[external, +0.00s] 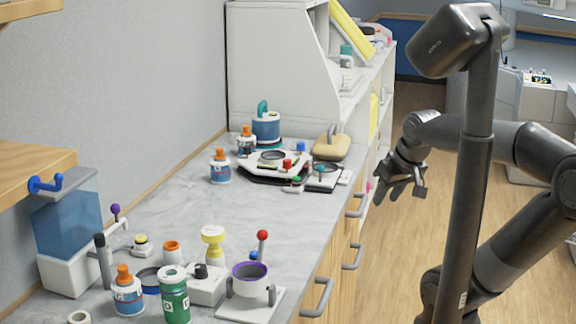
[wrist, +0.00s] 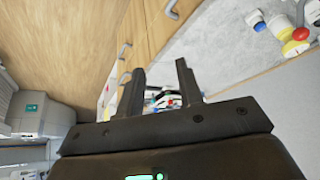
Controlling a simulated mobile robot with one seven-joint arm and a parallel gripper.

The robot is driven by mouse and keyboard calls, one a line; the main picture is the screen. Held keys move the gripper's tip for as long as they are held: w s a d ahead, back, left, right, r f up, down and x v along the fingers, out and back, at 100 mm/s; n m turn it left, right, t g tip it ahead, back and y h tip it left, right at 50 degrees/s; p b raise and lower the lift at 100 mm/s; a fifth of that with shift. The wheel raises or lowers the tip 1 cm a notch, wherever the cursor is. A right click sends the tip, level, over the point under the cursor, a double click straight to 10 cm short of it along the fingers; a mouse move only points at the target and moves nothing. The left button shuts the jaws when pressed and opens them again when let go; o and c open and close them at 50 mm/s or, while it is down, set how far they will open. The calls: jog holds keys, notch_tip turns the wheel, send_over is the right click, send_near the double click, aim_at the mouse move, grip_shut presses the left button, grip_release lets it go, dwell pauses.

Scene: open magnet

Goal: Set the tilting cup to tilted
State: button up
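The tilting cup (external: 250,284) is a white cup with a purple inner rim in the external view. It sits between grey side supports on a white base plate (external: 236,311) near the counter's front edge, and its rim looks level, so it stands upright. A red-ball lever (external: 262,240) rises just behind it. I cannot make out the cup in the wrist view. My gripper (external: 402,188) is well away, to the upper right of the cup, out over the floor beyond the counter's edge. In the wrist view my gripper (wrist: 160,68) has its fingers apart and nothing between them.
Close around the cup are a green bottle (external: 174,295), a white box with a black knob (external: 205,287) and a yellow-and-white funnel-like piece (external: 213,243). Drawer handles (external: 318,298) stick out along the counter front. The middle of the counter (external: 290,215) is mostly clear.

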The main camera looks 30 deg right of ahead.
jog(key=w+a+g+y, duration=0.1)
jog(key=w+a, duration=0.2)
jog(key=w+a+r+m+g, duration=0.1)
jog(key=w+a, duration=0.2)
jog(key=w, duration=0.1)
jog(key=w+a+m+g+y, duration=0.1)
jog(key=w+a, duration=0.2)
jog(key=shift+w+a+r+g+y, duration=0.15)
jog(key=shift+w+r+g+y, duration=0.15)
jog(key=shift+r, duration=0.1)
grip_shut()
jog(key=w+a+f+m+g+y, duration=0.1)
jog(key=w+a+f+g, duration=0.2)
jog(key=w+a, duration=0.5)
jog(key=shift+a+m+g+y, duration=0.3)
jog(key=shift+a+m, duration=0.1)
jog(key=shift+a, duration=1.4)
